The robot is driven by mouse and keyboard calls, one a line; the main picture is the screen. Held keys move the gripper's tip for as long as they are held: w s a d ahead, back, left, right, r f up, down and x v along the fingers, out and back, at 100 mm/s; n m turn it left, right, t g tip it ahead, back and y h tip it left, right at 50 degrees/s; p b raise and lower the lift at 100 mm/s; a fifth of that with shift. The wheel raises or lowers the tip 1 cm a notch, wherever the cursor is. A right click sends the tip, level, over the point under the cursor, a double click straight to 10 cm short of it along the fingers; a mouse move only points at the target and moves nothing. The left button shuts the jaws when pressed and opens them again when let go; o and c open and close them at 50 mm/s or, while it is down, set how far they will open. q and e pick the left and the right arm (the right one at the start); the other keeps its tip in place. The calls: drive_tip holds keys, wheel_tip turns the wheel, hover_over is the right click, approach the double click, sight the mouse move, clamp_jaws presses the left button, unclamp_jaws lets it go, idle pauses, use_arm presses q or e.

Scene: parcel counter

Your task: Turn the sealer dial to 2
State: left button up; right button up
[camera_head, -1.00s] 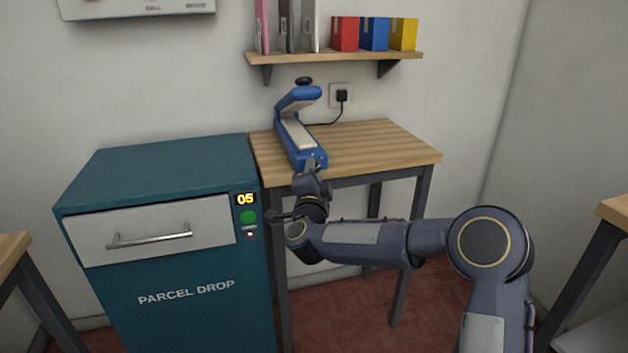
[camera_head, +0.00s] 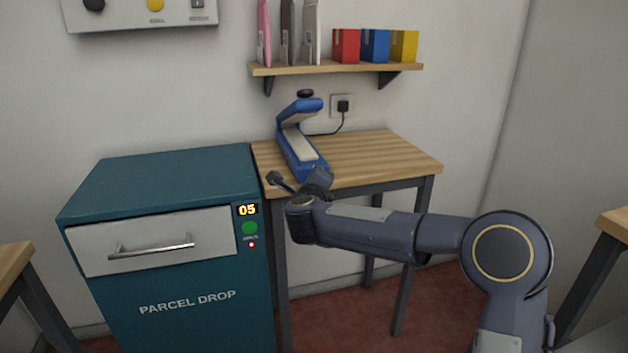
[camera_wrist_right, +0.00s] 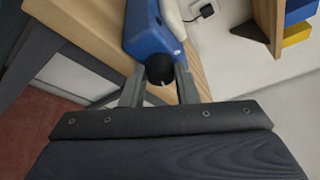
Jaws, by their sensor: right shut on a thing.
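The blue sealer (camera_head: 299,143) stands on the wooden table with its upper arm raised. Its black dial (camera_wrist_right: 159,69) is on the front end and shows in the right wrist view, with a small pale mark near its lower edge. My right gripper (camera_wrist_right: 160,88) is shut on the dial, one finger on each side of it. In the head view the gripper (camera_head: 318,180) is at the sealer's front end, and my wrist hides the dial there. The dial's numbers cannot be read. My left gripper is not in view.
The wooden table (camera_head: 390,154) is clear to the right of the sealer. A teal parcel drop cabinet (camera_head: 160,180) stands close on the left. A shelf (camera_head: 340,69) with boxes hangs above. A cord runs from the sealer to a wall socket (camera_head: 342,106).

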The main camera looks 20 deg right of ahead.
drive_tip(key=shift+d+m+p, duration=0.1)
drive_tip(key=shift+m+p, duration=0.2)
drive_tip(key=shift+m, duration=0.6)
drive_tip(key=shift+g+y, duration=0.3)
drive_tip(key=shift+y, duration=0.1)
drive_tip(key=o, duration=1)
drive_tip(key=shift+c, duration=0.2)
drive_tip(key=shift+r, duration=0.1)
drive_tip(key=p+v, duration=0.1)
drive_tip(key=v, duration=0.6)
drive_tip(key=shift+s, duration=0.35)
